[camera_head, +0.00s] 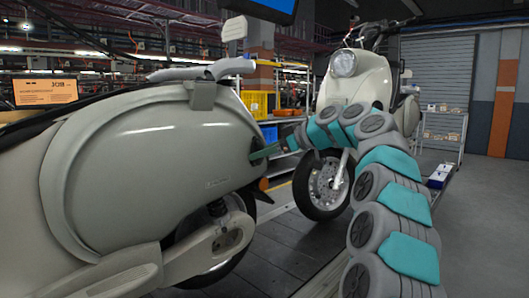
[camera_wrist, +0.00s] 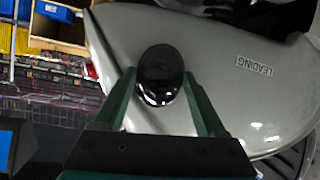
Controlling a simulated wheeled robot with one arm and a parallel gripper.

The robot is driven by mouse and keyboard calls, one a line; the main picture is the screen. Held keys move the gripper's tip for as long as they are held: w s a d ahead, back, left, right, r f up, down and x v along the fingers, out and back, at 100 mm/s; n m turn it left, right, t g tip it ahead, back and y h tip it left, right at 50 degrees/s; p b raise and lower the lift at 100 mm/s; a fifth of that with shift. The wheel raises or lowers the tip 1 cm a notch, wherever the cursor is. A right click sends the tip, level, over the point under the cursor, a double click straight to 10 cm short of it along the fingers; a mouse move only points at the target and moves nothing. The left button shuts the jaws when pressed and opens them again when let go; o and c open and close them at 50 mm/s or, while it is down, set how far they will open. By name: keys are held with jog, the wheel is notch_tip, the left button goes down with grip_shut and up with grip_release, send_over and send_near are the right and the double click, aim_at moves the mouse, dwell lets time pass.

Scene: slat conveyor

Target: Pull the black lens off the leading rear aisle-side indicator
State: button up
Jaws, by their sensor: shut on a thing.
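The black lens (camera_wrist: 160,72) is a glossy dark oval in the wrist view, between the two green fingers of my gripper (camera_wrist: 161,88). The fingers are closed on its sides. It lies in front of the pale rear body (camera_wrist: 225,75) that carries a "LEADING" label (camera_wrist: 254,65). I cannot tell whether the lens is seated or free of its mount. In the head view my gripper (camera_head: 262,153) reaches the rear end of the near scooter (camera_head: 140,165); the lens is too small to make out there.
A second pale scooter (camera_head: 345,85) stands behind my arm on the line. An orange reflector (camera_head: 263,184) sits low on the near scooter's tail. Yellow (camera_head: 255,103) and blue bins stand on racks behind. Grey floor at the right (camera_head: 490,220) is clear.

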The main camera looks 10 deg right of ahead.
jog(key=shift+s+d+r+b, duration=0.1)
jog(key=shift+s+d+b, duration=0.45)
jog(key=shift+s+d, duration=0.6)
dwell(1.9)
jog(key=shift+s+d+b, duration=0.3)
jog(key=shift+s+d, duration=0.2)
jog(key=shift+d, duration=0.2)
jog(key=shift+d, duration=0.1)
